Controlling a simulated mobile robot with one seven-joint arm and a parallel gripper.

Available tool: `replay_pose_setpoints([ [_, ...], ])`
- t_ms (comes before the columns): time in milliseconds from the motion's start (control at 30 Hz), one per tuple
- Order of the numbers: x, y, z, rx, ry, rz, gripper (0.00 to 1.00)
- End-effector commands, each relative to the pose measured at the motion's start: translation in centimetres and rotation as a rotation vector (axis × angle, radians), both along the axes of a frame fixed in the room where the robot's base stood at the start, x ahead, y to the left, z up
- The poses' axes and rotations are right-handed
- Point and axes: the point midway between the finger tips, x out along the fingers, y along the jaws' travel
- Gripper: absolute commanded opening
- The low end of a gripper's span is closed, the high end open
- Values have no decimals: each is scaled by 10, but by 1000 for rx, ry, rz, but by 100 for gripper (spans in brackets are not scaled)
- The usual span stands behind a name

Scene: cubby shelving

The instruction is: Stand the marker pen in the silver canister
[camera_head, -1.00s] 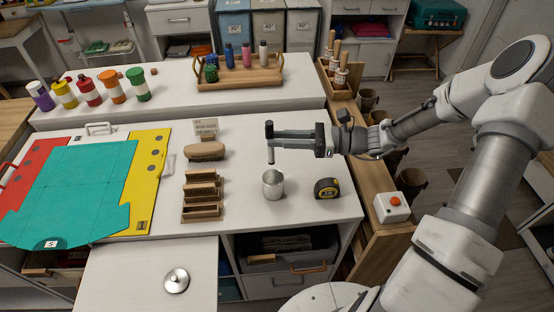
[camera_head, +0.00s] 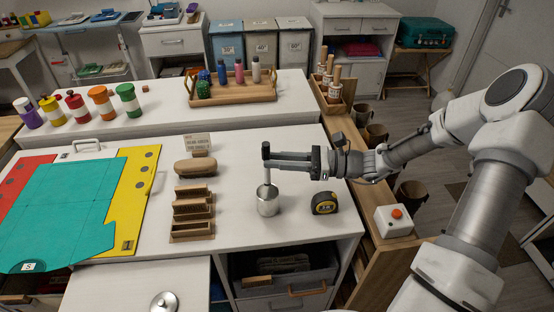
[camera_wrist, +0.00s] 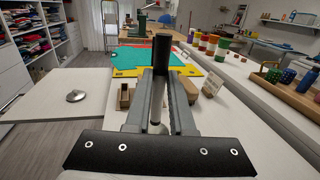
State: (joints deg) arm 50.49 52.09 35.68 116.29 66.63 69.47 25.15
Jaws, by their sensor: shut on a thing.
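The marker pen has a black cap (camera_head: 266,149) and a grey-silver body, and hangs upright in my gripper (camera_head: 271,159). In the wrist view the pen (camera_wrist: 161,52) stands between the two fingers, which are shut on it. The silver canister (camera_head: 268,207) stands upright on the white worktop, directly below the pen. The pen's lower end overlaps the canister's mouth in the head view. I cannot tell whether the tip is just above the rim or a little inside.
A yellow-black tape measure (camera_head: 323,203) lies right of the canister. A wooden stepped rack (camera_head: 193,214) and a brush (camera_head: 195,167) are on its left, with a small sign (camera_head: 197,143) behind. A wooden tray (camera_head: 235,92) with bottles stands on the rear counter.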

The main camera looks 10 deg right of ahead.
Motion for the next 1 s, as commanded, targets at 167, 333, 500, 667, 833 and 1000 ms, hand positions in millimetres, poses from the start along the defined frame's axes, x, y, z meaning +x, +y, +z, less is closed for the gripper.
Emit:
replay_pose_setpoints([
  [167,0,0,-17,1,1,0,0],
  [333,0,0,-30,0,1,0,0],
  [500,0,0,-44,0,1,0,0],
  [667,0,0,-56,0,0,0,0],
  [833,0,0,-67,0,1,0,0],
  [1000,0,0,-72,0,1,0,0],
])
